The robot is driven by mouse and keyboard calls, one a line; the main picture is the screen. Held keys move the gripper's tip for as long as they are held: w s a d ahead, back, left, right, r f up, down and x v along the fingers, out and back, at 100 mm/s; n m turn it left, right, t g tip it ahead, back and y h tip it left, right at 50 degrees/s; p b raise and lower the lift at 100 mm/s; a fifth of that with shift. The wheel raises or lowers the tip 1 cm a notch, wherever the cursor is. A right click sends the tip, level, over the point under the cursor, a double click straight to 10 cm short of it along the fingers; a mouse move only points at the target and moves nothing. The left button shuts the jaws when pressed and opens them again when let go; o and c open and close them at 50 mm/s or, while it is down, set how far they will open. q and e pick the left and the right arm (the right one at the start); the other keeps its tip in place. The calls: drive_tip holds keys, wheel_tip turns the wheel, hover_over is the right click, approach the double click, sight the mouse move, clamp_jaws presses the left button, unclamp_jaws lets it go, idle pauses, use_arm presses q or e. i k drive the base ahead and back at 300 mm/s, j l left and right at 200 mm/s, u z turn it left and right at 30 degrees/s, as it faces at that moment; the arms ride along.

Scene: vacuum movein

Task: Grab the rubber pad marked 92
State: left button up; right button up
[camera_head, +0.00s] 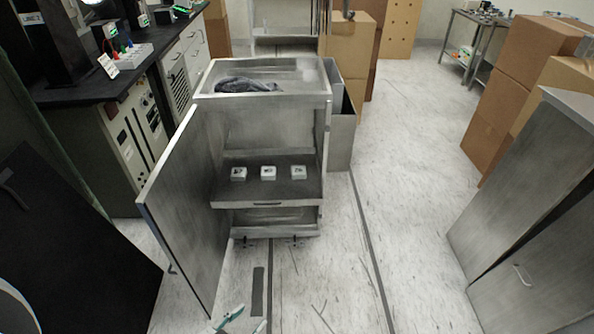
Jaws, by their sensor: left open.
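Three small white pads with dark marks sit in a row on the pulled-out dark shelf (290,190) of a grey metal cabinet: a left pad (238,174), a middle pad (268,173) and a right pad (298,173). Their marks are too small to read, so I cannot tell which is 92. My left gripper (245,321) shows at the bottom edge with teal fingertips apart, open and empty. It is low in the picture, well apart from the pads. My right gripper is not in view.
The cabinet door (190,210) stands open on the left of the shelf. A dark bench (120,90) with instruments is at left. Cardboard boxes (510,75) and a grey cabinet (530,190) stand at right. The floor (400,180) between is clear.

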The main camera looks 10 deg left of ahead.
sight(267, 173)
drive_tip(key=i+l+u, duration=0.2)
drive_tip(key=u, duration=0.3)
drive_tip(key=i+l+u, duration=0.3)
drive_tip(key=u, duration=0.15)
drive_tip(key=i+l, duration=0.15)
drive_tip(key=l, duration=0.15)
drive_tip(key=i+l+u, duration=0.1)
drive_tip(key=l, duration=0.25)
drive_tip(key=i+l, duration=0.25)
drive_tip(key=i+l+u, duration=0.1)
drive_tip(key=l, duration=0.3)
drive_tip(key=i+l, duration=0.15)
drive_tip(key=l, duration=0.2)
